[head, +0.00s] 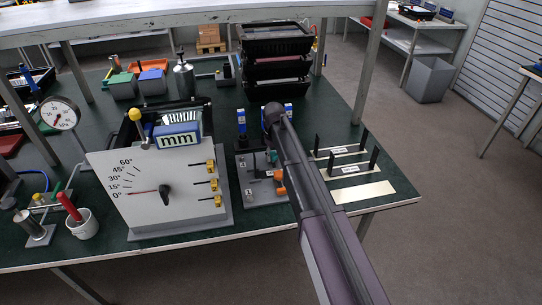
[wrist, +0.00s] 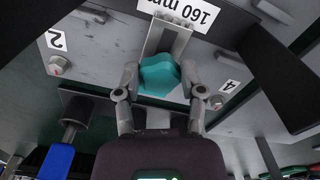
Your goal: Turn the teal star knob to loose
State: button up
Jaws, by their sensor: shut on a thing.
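The teal star knob (wrist: 158,80) sits in front of a grey metal bracket (wrist: 168,38) on a grey plate in the wrist view. My gripper (wrist: 160,72) has one finger on each side of the knob and is shut on it. In the head view the fixture's grey base (head: 246,190) stands on the green table, and my arm reaches over it from the lower right. No loose or tight mark for the knob can be read.
Bolts marked 2 (wrist: 57,64) and 4 (wrist: 217,102) flank the knob. A blue-handled part (wrist: 58,160) is close at lower left. A dial panel (head: 150,190) stands left of the fixture, and black uprights (head: 373,160) with labelled strips stand to the right.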

jog(key=shift+w+a+n, duration=0.1)
jog(key=shift+w+n, duration=0.1)
jog(key=shift+n, duration=0.5)
jog(key=shift+a, duration=0.1)
jog(key=o, duration=1.1)
jog(key=shift+o, duration=0.2)
jog(key=shift+s, duration=0.1)
jog(key=shift+r, duration=0.1)
